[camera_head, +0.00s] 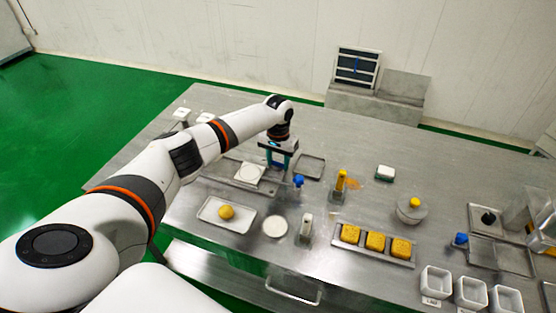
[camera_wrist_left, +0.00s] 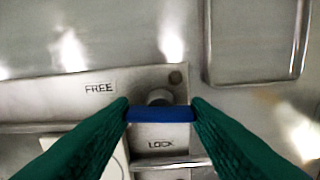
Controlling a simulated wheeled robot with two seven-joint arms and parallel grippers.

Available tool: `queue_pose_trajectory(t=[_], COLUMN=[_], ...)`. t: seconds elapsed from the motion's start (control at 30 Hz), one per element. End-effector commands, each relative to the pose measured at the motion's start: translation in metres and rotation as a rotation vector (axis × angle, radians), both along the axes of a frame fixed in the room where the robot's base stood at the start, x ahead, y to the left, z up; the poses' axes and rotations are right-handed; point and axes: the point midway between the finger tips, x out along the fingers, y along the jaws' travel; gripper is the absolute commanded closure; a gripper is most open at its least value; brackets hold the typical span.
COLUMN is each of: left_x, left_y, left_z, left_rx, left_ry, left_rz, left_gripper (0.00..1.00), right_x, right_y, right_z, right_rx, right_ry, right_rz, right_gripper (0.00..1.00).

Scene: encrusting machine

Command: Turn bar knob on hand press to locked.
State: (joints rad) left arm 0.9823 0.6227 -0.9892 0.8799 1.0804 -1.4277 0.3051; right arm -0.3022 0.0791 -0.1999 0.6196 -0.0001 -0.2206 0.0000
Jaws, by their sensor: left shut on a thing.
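The blue bar knob (camera_wrist_left: 160,114) sits on a round metal post on the hand press's metal plate (camera_wrist_left: 55,110). The bar lies crosswise in the left wrist view. The FREE label (camera_wrist_left: 99,88) is to its upper left and the LOCK label (camera_wrist_left: 160,145) is just below it. My left gripper (camera_wrist_left: 160,112) is shut on the bar, with one green finger at each end. In the head view my left gripper (camera_head: 281,160) points down behind the white round part of the hand press (camera_head: 249,174), and the knob is hard to make out. My right gripper is not in view.
A metal tray (camera_wrist_left: 208,65) lies right of the knob, close to the gripper. A blue-topped item (camera_head: 298,181) and a yellow bottle (camera_head: 340,182) stand nearby. A tray of yellow blocks (camera_head: 345,249) and white cups (camera_head: 435,281) are further right. The table's back is mostly clear.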

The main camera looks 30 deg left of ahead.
Motion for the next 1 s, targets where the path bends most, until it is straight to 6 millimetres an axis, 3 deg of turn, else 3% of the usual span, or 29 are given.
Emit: queue_pose_trajectory(t=[1.0], left_x=[0.001], left_y=[0.000], left_z=[0.002], left_rx=[-0.001], left_ry=[-0.006], left_rz=[-0.917], left_gripper=[0.79], right_x=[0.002], right_y=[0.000], right_z=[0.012], right_rx=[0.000], right_ry=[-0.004], right_rz=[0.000], right_gripper=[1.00])
